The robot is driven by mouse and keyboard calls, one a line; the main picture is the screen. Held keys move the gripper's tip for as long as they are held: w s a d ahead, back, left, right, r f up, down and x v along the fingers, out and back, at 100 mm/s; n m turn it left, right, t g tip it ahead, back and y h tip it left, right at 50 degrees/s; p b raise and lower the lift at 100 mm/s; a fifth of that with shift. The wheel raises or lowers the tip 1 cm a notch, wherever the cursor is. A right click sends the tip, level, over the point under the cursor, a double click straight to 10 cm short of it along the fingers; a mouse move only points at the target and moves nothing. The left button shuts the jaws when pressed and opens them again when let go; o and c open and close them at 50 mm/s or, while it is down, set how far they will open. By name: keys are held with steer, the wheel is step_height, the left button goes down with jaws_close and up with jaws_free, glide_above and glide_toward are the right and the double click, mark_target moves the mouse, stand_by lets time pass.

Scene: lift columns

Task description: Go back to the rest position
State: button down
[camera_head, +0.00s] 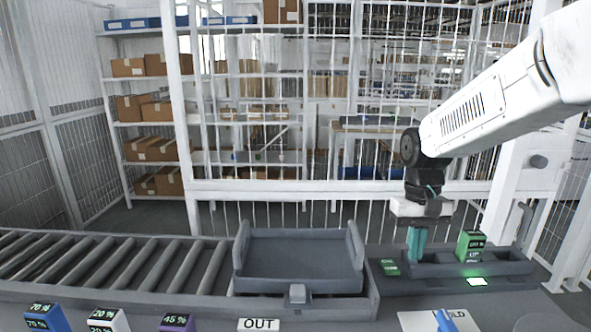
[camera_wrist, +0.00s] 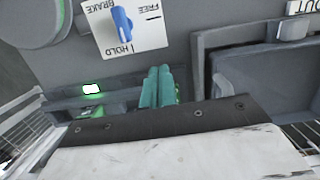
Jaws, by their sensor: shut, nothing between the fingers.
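My gripper (camera_head: 416,246) points down above the dark control console (camera_head: 455,284) at the right. Its two teal fingers are together with nothing between them. In the wrist view the closed fingertips (camera_wrist: 160,72) show at the middle, over the console. I cannot tell whether the fingers touch the console.
A grey tray (camera_head: 300,290) sits on the roller conveyor (camera_head: 120,262), left of my gripper. A blue lever (camera_wrist: 122,25) on a BRAKE plate points toward HOLD. A green light (camera_head: 477,282) glows on the console. A white mesh fence (camera_head: 320,187) stands behind.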

steer(key=s+r+t, duration=0.1)
steer(key=s+r, duration=0.1)
steer(key=s, duration=1)
steer(key=s+d+r+t, duration=0.1)
steer(key=s+r, duration=0.1)
steer(key=s, duration=1)
steer(key=shift+s+t, duration=0.3)
steer(key=shift+s, duration=0.1)
steer(key=c, duration=2.1)
jaws_free()
steer(key=shift+s+d+r, duration=0.1)
steer(key=shift+s+r, duration=0.05)
steer(key=shift+r, duration=0.2)
steer(key=shift+c, duration=0.2)
steer(key=o, duration=0.9)
steer(key=shift+r+t, duration=0.15)
steer(key=shift+t, duration=0.15)
steer(key=shift+o, duration=0.2)
steer(key=g, duration=0.1)
glide_above(389, 265)
step_height(389, 265, down, 10)
steer(key=shift+f, duration=0.1)
step_height(389, 265, down, 8)
steer(key=shift+r, duration=0.25)
